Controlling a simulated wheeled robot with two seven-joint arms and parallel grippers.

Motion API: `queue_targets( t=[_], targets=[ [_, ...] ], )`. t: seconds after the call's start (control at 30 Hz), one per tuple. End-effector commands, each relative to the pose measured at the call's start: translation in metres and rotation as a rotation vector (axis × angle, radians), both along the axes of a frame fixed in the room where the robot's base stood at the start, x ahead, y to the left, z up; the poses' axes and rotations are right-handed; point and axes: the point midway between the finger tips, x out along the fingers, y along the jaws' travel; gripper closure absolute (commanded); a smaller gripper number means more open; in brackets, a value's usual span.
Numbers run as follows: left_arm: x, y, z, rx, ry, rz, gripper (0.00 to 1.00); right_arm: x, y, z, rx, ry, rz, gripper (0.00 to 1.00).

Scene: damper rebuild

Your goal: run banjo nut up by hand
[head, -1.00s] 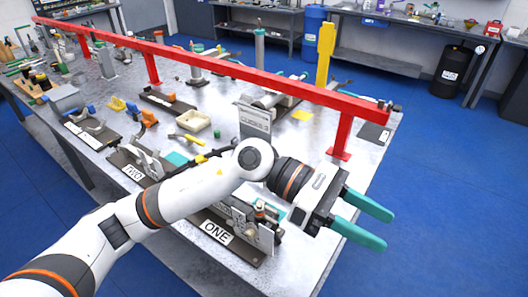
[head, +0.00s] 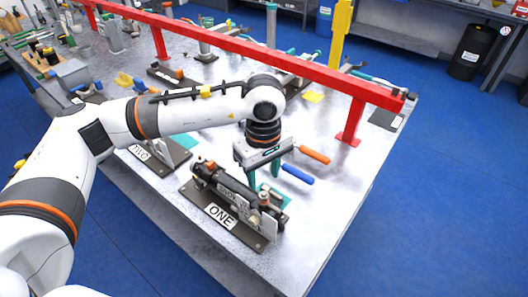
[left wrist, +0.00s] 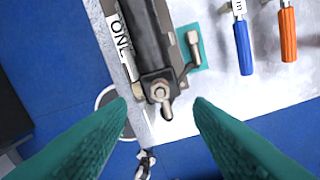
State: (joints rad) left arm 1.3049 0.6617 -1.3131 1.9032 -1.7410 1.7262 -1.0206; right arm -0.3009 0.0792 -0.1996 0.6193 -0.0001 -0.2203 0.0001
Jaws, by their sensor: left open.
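My left gripper (head: 264,181) is open and empty, with teal fingers pointing down behind the fixture marked ONE (head: 240,232). A dark cylindrical damper (head: 232,184) lies clamped in that fixture. In the left wrist view, the damper (left wrist: 146,40) ends in a block with a pale hex fitting (left wrist: 158,91), which looks like the banjo nut. The fitting lies between the two fingertips (left wrist: 160,106) in that picture, with clear gaps on both sides and no visible contact. In the head view, a small fitting (head: 264,197) stands at the fixture's right end. My right gripper is not seen.
An orange-handled tool (head: 313,154) and a blue-handled tool (head: 297,174) lie right of the gripper. A teal mat (left wrist: 190,48) lies beside the damper. A red rail (head: 230,50) runs above the bench, with a post (head: 353,122) at right. The bench's front right is clear.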

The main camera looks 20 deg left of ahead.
Motion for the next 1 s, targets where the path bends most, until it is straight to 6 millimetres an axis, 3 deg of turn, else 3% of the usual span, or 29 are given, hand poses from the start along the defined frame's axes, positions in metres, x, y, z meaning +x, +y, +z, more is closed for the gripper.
queue_targets(
  t=[0.3, 0.73, 0.77, 1.0],
  targets=[
    [0.0, 0.0, -0.047, -0.001, 0.002, 0.001, 0.53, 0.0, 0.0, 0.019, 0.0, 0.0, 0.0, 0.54],
    [0.0, -0.001, -0.06, -0.002, 0.0, 0.0, 0.53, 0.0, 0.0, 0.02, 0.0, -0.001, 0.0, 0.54],
    [0.0, -0.001, -0.06, -0.001, 0.0, 0.0, 0.55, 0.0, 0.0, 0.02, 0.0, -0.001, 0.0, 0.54],
    [0.0, -0.001, -0.06, -0.003, 0.0, 0.0, 0.94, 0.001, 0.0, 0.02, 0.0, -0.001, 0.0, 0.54]
  ],
)
